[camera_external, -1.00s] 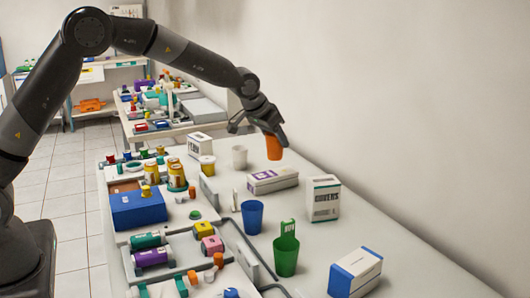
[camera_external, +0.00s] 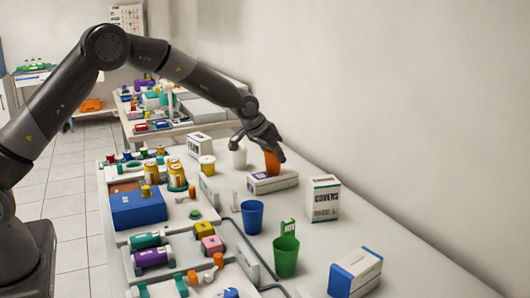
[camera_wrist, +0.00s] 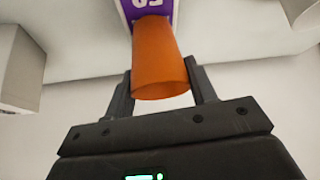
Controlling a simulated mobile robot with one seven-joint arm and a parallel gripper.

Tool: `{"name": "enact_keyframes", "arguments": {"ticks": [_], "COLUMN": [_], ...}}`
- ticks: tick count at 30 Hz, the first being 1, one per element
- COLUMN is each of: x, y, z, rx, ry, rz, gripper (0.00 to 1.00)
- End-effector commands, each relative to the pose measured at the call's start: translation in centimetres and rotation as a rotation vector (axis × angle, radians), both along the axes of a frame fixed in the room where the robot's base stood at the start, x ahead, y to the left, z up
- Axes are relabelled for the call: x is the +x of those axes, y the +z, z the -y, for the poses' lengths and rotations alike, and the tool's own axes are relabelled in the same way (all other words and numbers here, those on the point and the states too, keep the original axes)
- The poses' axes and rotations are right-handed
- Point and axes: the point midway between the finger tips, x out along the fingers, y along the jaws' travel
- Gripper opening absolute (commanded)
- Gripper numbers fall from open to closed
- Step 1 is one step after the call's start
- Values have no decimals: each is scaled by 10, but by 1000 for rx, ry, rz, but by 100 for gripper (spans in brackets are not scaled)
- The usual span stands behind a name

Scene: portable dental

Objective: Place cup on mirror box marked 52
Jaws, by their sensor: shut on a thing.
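An orange cup (camera_external: 271,163) is held between the fingers of my gripper (camera_external: 265,145). The low white mirror box (camera_external: 285,182) with a purple label lies flat directly below the cup. The cup's lower end is at the box top, and I cannot tell whether it touches. In the wrist view, the orange cup (camera_wrist: 160,62) sits between the two fingers of my gripper (camera_wrist: 160,82). Behind it, the box's purple label (camera_wrist: 148,6) carries white digits, turned over and partly cut off, that look like 52.
A white COVERS box (camera_external: 323,200) is right of the mirror box. A blue cup (camera_external: 252,217) and a green cup (camera_external: 286,258) stand nearer. The wall (camera_external: 400,120) runs along the right.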

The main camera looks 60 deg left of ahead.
Motion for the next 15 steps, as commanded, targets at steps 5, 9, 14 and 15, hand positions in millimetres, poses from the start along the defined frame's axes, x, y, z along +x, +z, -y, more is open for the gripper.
{"name": "enact_keyframes", "arguments": {"ticks": [5, 9, 14, 15], "x": [0, 0, 0, 0], "y": [-2, -2, -2, -2], "z": [0, 0, 0, 0], "rx": [0, 0, 0, 0], "ry": [0, 0, 0, 0], "rz": [-1, -1, 0, 0], "gripper": [60, 72, 73, 73]}}
